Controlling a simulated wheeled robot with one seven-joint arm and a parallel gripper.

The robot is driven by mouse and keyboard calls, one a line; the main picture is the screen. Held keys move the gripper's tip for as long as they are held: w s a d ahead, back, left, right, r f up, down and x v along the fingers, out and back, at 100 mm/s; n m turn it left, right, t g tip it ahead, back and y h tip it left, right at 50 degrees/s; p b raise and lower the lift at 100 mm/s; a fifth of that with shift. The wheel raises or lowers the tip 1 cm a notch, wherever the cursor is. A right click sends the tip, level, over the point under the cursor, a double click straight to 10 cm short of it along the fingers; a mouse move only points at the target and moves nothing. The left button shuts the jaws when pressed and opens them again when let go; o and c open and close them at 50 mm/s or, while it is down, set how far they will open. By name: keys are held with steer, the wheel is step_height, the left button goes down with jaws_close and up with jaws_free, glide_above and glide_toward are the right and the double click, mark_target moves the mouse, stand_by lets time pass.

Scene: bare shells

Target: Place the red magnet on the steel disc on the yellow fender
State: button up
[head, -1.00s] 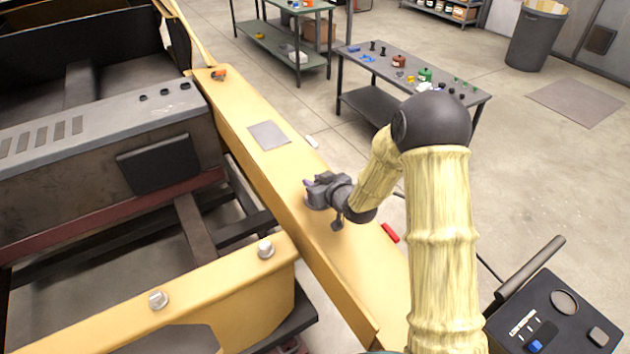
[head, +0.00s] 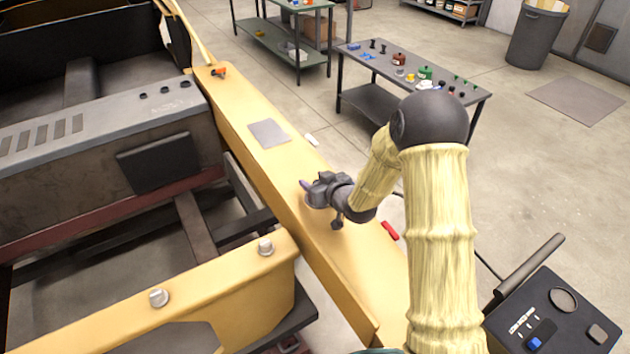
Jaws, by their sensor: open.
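The yellow fender (head: 250,111) runs from the upper left towards the bottom centre. My gripper (head: 321,205) is open over its middle part, with a dark finger pointing down at the right. A small purple piece (head: 305,185) shows at the gripper's left end; I cannot tell whether it is part of the gripper. A small red bar (head: 390,231), possibly the red magnet, lies by the fender's right edge; I cannot tell whether it is on the fender or below it. I cannot make out a round steel disc; my gripper hides part of the fender.
A grey square sheet (head: 269,133) lies flat on the fender, with a small orange item (head: 218,71) at its far end. A white piece (head: 312,141) lies beside the right edge. A dark table (head: 362,70) with several small items stands beyond. Bolts (head: 265,247) stick up from the near yellow beam.

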steer(key=b+v, duration=0.4)
steer(key=v, duration=0.8)
steer(key=shift+d+f, duration=0.1)
stand_by(0.4)
steer(key=s+d+f+m+g+h, duration=0.2)
steer(key=s+d+m+g+h, duration=0.15)
steer(key=s+d+h, duration=0.45)
steer(key=s+d+m+g, duration=0.3)
steer(key=s+d+g, duration=0.1)
steer(key=s, duration=0.7)
steer(key=shift+g+y, duration=0.3)
steer(key=shift+g, duration=0.25)
steer(key=shift+r, duration=0.1)
